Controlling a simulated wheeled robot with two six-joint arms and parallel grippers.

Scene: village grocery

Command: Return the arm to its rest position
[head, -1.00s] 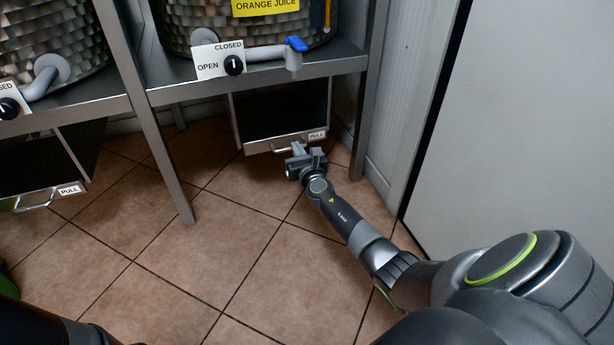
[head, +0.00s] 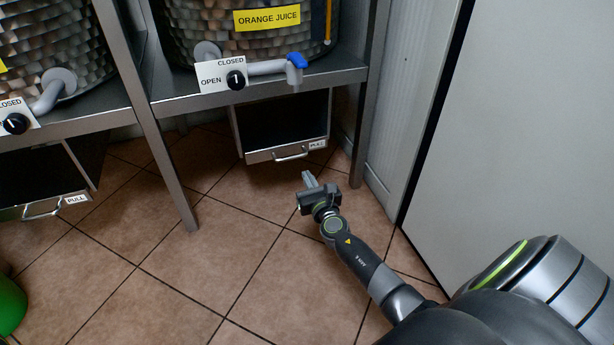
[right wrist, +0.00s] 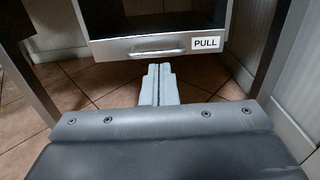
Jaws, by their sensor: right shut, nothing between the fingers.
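My right gripper (head: 310,180) is shut and empty, its fingers together. It is in front of and below the orange juice drawer (head: 262,156), apart from its handle (head: 291,154). In the right wrist view the closed fingers (right wrist: 159,84) point toward the drawer front with its PULL label (right wrist: 207,42), with a gap between them and the handle. The drawer is open at the top and looks dark inside. My left gripper is not in view.
A metal stand (head: 262,88) holds the orange juice barrel (head: 262,36) with a blue-handled tap (head: 296,61). A second drawer (head: 35,205) hangs at the left. A stand leg (head: 167,165) rises between them. A pale panel (head: 530,130) bounds the right. Tiled floor is free in front.

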